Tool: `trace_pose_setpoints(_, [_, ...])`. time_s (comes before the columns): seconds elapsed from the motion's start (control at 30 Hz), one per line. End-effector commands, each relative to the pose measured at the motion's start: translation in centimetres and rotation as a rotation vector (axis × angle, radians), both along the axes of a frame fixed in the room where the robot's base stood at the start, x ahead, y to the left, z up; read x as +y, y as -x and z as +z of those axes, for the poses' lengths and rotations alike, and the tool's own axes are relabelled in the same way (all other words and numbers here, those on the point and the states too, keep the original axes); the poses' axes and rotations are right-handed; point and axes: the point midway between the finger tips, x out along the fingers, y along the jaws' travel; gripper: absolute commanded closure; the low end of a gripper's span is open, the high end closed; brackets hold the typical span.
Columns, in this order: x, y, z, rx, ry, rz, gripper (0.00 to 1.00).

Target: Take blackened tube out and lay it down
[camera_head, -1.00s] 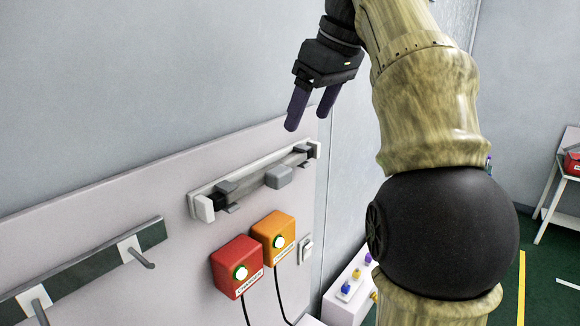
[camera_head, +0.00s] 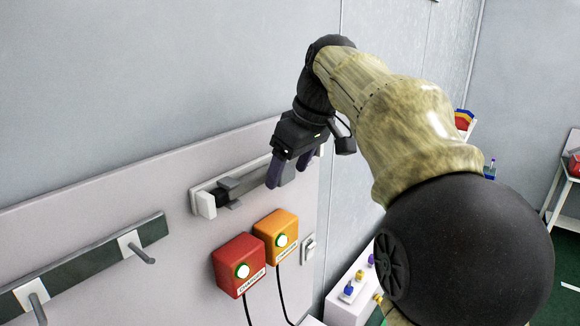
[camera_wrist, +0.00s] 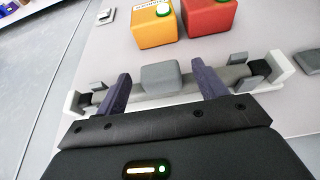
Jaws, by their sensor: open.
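The tube (camera_head: 254,181) is a grey bar with dark ends in a white lamp fixture (camera_head: 204,203) on the light panel. In the wrist view the tube (camera_wrist: 183,84) lies across the picture between the fixture's two end sockets, with grey clips near its ends and a grey block (camera_wrist: 160,77) at its middle. My gripper (camera_head: 291,178) is at the fixture and hides its right part in the head view. In the wrist view my gripper's two purple fingers (camera_wrist: 163,88) are apart, one on each side of the grey block. I cannot tell whether they touch the tube.
A red box (camera_head: 239,265) and an orange box (camera_head: 276,236) with lit buttons are on the panel below the fixture. A small switch (camera_head: 308,247) is beside them. A dark rail with hooks (camera_head: 140,247) is at the left. A white table (camera_head: 350,290) stands at lower right.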

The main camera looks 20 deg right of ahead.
Motion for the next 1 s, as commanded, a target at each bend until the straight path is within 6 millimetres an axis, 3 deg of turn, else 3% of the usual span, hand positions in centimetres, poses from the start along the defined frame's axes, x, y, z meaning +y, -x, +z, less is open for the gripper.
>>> trace_pose_setpoints(0.27, [0.04,-0.04,-0.10,0.000,0.000,0.000,0.31])
trace_pose_setpoints(0.5, [0.02,-0.03,-0.09,0.000,0.000,0.000,0.78])
trace_pose_setpoints(0.53, [0.02,-0.03,-0.09,0.000,0.000,0.000,0.79])
trace_pose_setpoints(0.57, [0.02,-0.03,-0.09,0.000,0.000,0.000,0.61])
trace_pose_setpoints(0.67, [0.01,-0.03,-0.08,-0.001,0.001,0.000,0.81])
trace_pose_setpoints(0.7, [0.01,-0.04,-0.06,-0.001,0.000,0.000,0.82])
trace_pose_setpoints(1.0, [-0.32,0.38,-0.09,0.000,0.000,-0.001,0.83])
